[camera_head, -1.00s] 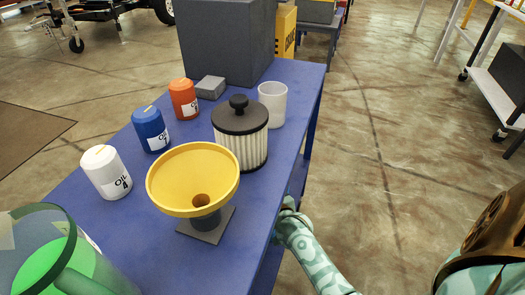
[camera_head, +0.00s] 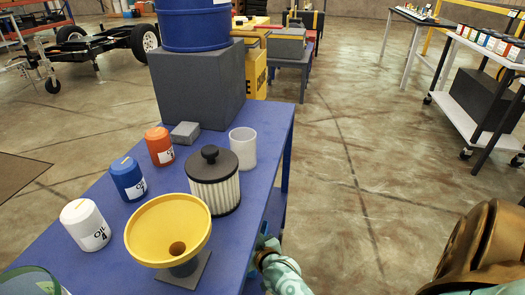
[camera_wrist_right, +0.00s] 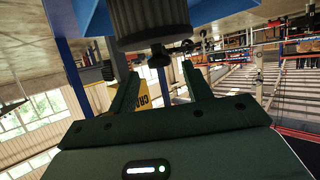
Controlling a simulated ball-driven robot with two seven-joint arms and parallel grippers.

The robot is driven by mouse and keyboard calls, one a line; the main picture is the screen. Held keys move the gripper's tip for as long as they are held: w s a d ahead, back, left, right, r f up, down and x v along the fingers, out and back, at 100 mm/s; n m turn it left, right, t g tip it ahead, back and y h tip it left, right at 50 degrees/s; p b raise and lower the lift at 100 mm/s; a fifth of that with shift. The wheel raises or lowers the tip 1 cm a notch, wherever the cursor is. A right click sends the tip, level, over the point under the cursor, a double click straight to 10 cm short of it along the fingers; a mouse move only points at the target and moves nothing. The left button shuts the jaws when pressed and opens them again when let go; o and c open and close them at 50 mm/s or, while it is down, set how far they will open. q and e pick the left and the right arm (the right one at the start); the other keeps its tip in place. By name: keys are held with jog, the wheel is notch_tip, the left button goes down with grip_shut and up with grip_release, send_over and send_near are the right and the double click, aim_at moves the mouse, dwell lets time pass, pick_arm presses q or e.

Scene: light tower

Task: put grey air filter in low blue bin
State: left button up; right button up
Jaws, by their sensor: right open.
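The air filter (camera_head: 214,184) stands upright on the blue table, with a pale ribbed body, a black lid and a black knob. In the right wrist view the filter (camera_wrist_right: 150,20) appears upside down at the top, its knob beyond the finger gap. My right gripper (camera_wrist_right: 160,70) is open and empty, apart from the filter. In the head view, part of my right arm shows low at the table's right edge; its fingers cannot be made out there. A round blue bin (camera_head: 194,27) stands on a grey block at the back, cut by the top edge. My left gripper is out of view.
Beside the filter stand a white cup (camera_head: 243,148) and a yellow funnel (camera_head: 150,235). White (camera_head: 85,225), blue (camera_head: 128,180) and orange (camera_head: 159,147) oil bottles line the left. The grey block (camera_head: 200,85) fills the table's far end. Open floor lies to the right.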

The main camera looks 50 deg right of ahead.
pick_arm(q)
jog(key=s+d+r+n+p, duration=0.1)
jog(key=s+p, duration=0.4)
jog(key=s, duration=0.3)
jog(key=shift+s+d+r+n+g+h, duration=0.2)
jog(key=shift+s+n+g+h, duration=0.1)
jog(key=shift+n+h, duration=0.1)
pick_arm(e)
jog(key=v, duration=0.8)
jog(key=s+a+f+n+g+y, duration=0.2)
jog(key=s+a+f+g, duration=0.2)
jog(key=s+f, duration=0.7)
jog(key=s+a+f+n+g+y, duration=0.1)
jog(key=s+a+f+n+g, duration=0.2)
jog(key=s+f, duration=0.85)
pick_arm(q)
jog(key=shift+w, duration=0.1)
pick_arm(e)
jog(key=s+d+n+g, duration=0.1)
jog(key=s+g, duration=0.7)
jog(key=s, duration=2.5)
jog(key=shift+s+f+n, duration=0.25)
jog(key=shift+f+n, duration=0.1)
jog(key=shift+n, duration=0.25)
